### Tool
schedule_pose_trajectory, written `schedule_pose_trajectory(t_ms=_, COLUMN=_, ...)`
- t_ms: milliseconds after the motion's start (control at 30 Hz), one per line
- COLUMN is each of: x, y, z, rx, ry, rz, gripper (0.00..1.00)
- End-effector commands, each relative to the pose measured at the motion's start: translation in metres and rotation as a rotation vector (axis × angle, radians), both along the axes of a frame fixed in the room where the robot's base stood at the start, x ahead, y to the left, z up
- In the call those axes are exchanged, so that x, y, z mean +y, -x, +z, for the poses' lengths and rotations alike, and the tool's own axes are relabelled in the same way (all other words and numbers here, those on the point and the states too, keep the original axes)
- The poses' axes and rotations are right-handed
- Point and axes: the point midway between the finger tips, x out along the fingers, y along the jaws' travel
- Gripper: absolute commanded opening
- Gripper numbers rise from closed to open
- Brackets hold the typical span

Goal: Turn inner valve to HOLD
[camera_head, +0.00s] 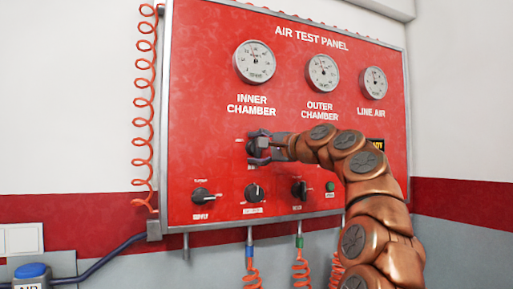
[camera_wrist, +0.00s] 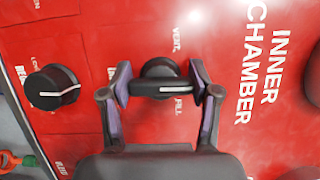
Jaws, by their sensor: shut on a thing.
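The inner valve knob (camera_wrist: 160,70) is black with a white pointer line, set in the red AIR TEST PANEL (camera_head: 215,110). My gripper (camera_wrist: 160,85) is shut on this knob, with one finger on each side. In the wrist view the pointer line points right, towards the INNER CHAMBER lettering, and lies between the VENT and FILL labels. I cannot read a HOLD label. In the head view my gripper (camera_head: 262,148) is at the panel below the INNER CHAMBER gauge (camera_head: 255,62) and hides most of the knob.
Lower on the panel are three black knobs, the left one (camera_head: 203,195), the middle one (camera_head: 254,191) and the right one (camera_head: 299,188), beside a green button (camera_head: 330,187). A red coiled hose (camera_head: 145,100) hangs at the left edge.

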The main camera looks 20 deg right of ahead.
Motion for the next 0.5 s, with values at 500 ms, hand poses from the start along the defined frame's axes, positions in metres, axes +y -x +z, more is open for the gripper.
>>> schedule_pose_trajectory(t_ms=500, x=0.0007, y=0.0000, z=-0.0015, rx=0.004, ry=0.038, rz=0.002, gripper=0.27)
